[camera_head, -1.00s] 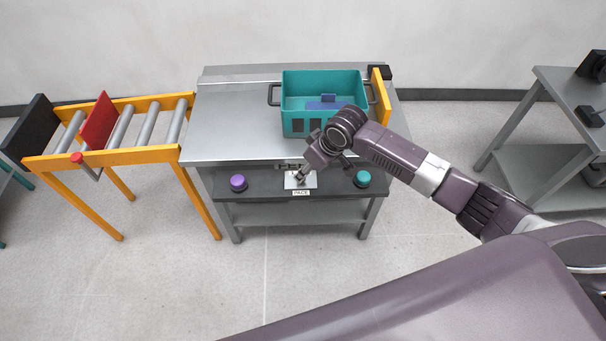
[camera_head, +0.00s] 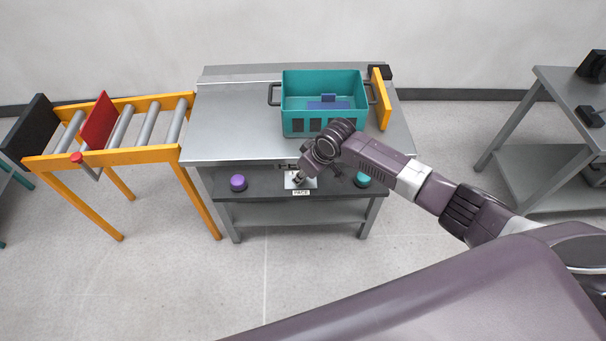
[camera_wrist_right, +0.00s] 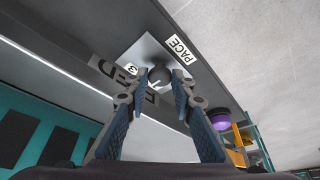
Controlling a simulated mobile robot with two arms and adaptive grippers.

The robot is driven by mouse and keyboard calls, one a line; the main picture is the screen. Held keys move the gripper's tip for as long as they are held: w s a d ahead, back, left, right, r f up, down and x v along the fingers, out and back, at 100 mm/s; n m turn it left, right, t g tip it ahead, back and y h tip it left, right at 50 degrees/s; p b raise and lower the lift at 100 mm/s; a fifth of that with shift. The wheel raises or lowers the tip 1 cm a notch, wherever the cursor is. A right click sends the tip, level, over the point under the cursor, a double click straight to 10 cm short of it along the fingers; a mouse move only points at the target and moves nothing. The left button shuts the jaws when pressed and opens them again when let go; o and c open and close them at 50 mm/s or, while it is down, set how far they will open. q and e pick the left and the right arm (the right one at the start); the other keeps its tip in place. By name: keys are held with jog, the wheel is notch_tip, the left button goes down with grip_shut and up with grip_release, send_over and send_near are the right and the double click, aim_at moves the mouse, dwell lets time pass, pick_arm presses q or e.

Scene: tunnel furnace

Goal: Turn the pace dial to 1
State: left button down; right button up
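The pace dial is a dark round knob (camera_wrist_right: 158,75) on a pale plate (camera_wrist_right: 143,58), near the PACE label (camera_wrist_right: 180,49) in the right wrist view. A "3" shows on the plate; the dial's pointer setting cannot be read. My right gripper (camera_wrist_right: 157,80) has its fingertips spread on either side of the knob, with small gaps visible. In the head view my right gripper (camera_head: 298,180) is at the plate above the PACE label (camera_head: 301,193) and hides the knob. My left gripper is in neither view.
A purple button (camera_head: 238,183) and a teal button (camera_head: 362,180) flank the dial on the dark front panel. A teal crate (camera_head: 300,124) stands on the metal table (camera_head: 230,135) behind. A yellow roller conveyor (camera_head: 150,154) is at left.

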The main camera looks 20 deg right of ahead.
grip_shut()
jog(key=shift+w+d+f+n+y+b, duration=0.1)
jog(key=shift+n+y+b, duration=0.25)
jog(key=shift+n, duration=0.75)
jog(key=shift+w+n+g+y+b, duration=0.1)
jog(key=shift+n+g+y+b, duration=0.15)
jog(key=shift+n+g+b, duration=0.4)
jog(key=n+b, duration=0.3)
jog(key=n, duration=0.1)
jog(key=shift+w+d+f+g+y, duration=0.1)
jog(key=shift+g+y, duration=0.25)
jog(key=shift+y, duration=0.05)
jog(key=shift+n+g+b, duration=0.5)
jog(key=shift+n+b, duration=0.45)
jog(key=shift+n, duration=0.2)
